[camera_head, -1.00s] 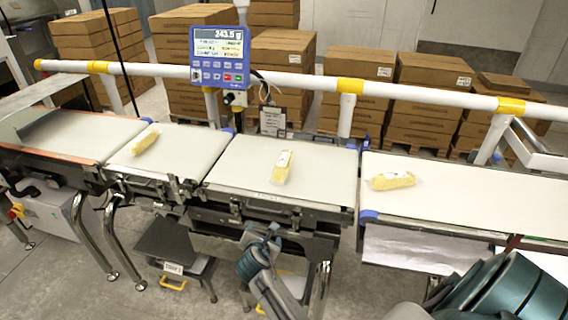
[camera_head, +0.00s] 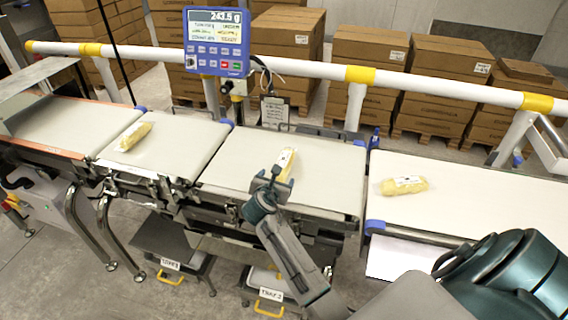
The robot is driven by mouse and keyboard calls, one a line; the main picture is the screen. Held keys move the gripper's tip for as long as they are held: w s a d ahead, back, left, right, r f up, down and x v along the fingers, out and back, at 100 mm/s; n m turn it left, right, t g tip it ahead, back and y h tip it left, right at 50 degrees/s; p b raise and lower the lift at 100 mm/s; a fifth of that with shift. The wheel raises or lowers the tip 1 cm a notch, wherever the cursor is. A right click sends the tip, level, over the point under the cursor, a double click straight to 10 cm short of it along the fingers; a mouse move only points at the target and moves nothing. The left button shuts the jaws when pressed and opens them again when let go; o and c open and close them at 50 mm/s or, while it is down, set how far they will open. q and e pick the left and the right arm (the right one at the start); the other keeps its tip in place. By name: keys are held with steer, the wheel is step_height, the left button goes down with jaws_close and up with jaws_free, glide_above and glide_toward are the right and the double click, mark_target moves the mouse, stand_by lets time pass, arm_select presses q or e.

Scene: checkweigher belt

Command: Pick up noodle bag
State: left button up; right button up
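Three pale yellow noodle bags lie on the white belts. One bag (camera_head: 286,163) is on the middle belt below the display, partly hidden by my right gripper (camera_head: 273,175). The gripper reaches over that belt at the bag's near-left side; its fingers are small and dark, and I cannot tell whether they touch the bag or how far apart they are. A second bag (camera_head: 135,136) lies on the belt to the left. A third bag (camera_head: 403,185), with a white label, lies on the right belt. My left gripper is out of view.
A blue weighing display (camera_head: 217,41) stands behind the belts, beside a white rail (camera_head: 300,68) with yellow bands. Labelled trays with yellow handles, one at the left (camera_head: 172,262) and one at the right (camera_head: 266,290), sit below. Stacked cartons (camera_head: 450,85) stand behind the rail.

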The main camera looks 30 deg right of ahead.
mark_target(284, 164)
steer(key=shift+w+d+f, duration=0.2)
steer(key=shift+w+d, duration=0.1)
steer(key=p+x, duration=0.1)
steer(key=x, duration=0.3)
steer(key=shift+w+d+f+p, duration=0.15)
steer(key=shift+d+f+p, duration=0.15)
steer(key=shift+w+d+f, duration=0.15)
steer(key=shift+w, duration=0.05)
steer(key=shift+s, duration=0.1)
steer(key=c, duration=0.5)
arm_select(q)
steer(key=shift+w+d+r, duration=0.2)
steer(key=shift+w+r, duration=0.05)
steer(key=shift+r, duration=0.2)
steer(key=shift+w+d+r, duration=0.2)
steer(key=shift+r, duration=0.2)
arm_select(e)
steer(key=c, duration=0.7)
